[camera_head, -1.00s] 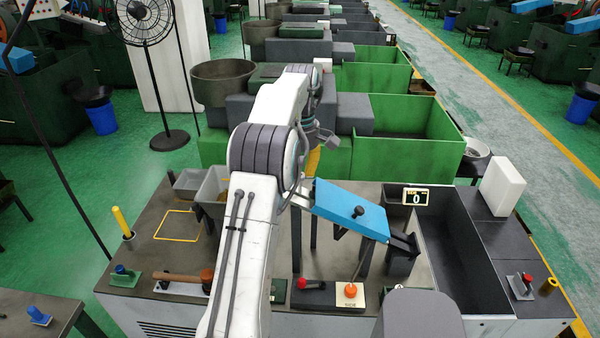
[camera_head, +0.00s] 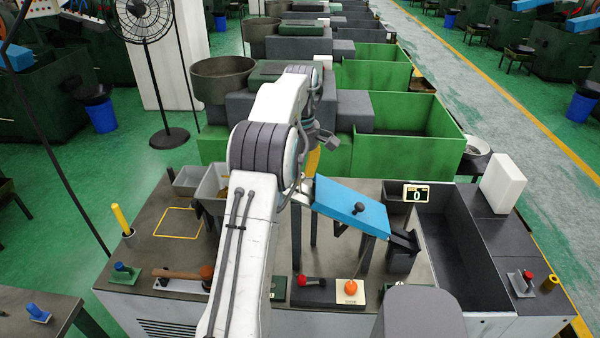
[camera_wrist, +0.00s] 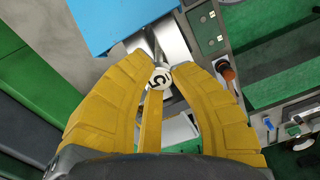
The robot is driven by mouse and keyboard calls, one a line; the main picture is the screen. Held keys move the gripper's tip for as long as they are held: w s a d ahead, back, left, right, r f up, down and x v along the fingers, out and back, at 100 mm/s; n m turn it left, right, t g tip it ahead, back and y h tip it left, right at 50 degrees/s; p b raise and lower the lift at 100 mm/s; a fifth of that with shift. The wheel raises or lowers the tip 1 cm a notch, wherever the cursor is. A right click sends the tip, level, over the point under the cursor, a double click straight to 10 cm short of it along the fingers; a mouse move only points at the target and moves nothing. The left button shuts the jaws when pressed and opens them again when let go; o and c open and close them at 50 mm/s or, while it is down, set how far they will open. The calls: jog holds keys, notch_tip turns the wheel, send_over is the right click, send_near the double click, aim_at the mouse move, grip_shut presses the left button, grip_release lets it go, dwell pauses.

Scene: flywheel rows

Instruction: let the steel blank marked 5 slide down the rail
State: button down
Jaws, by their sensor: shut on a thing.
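The steel blank (camera_wrist: 160,79), a small round piece with a dark mark that looks like a turned 5, sits between the tips of my yellow gripper fingers (camera_wrist: 157,74) in the wrist view. My gripper is shut on it. Just beyond the tips is a shiny metal channel, the rail (camera_wrist: 172,42), leading to the blue cover (camera_wrist: 115,22). I cannot tell whether the blank touches the rail. In the head view my gripper (camera_head: 313,161) is partly hidden by my arm, behind the left end of the blue cover (camera_head: 352,207). The blank is hidden there.
A counter reading 0 (camera_head: 416,194) stands right of the cover, beside a deep dark bin (camera_head: 462,262). An orange-knobbed lever (camera_head: 351,287) and a red-handled lever (camera_head: 303,281) are in front. A grey bin (camera_head: 213,184) and a yellow outlined square (camera_head: 178,222) lie left.

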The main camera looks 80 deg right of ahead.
jog(key=shift+f+b, duration=0.4)
jog(key=shift+f, duration=0.35)
dwell(0.5)
jog(key=c, duration=1.1)
grip_release()
jog(key=shift+o, duration=0.2)
jog(key=shift+r, duration=0.1)
notch_tip(320, 180, up, 2)
jog(key=shift+d+p, duration=0.15)
jog(key=shift+p, duration=0.65)
jog(key=shift+r, duration=2.4)
